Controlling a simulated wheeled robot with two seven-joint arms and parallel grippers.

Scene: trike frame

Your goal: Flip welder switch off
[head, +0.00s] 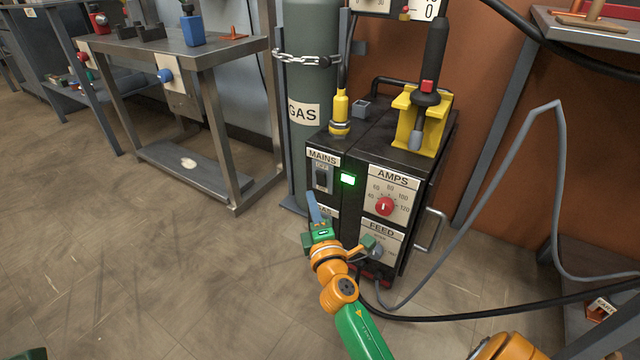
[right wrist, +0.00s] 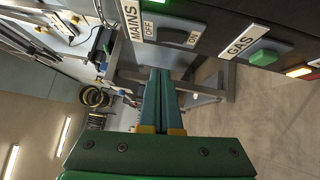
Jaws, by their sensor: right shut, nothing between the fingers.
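The welder (head: 330,235) is a dark box standing on the floor. Its MAINS switch (head: 321,178) is a dark rocker under the MAINS label, beside a lit green lamp (head: 348,180). The right wrist view shows the switch (right wrist: 173,33) sideways between its OFF and ON labels; I cannot tell which way it is tipped. My right gripper (head: 313,203) is shut and empty, just below the switch in the head view. Its closed fingers (right wrist: 160,74) appear apart from the switch in the wrist view.
The green GAS button (right wrist: 263,57) is close to the MAINS switch. The AMPS dial (head: 385,207) and FEED knob (head: 376,252) are on the right of the front. A chained gas cylinder (head: 306,95) stands behind. A steel bench (head: 200,48) is at left; the floor between is clear.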

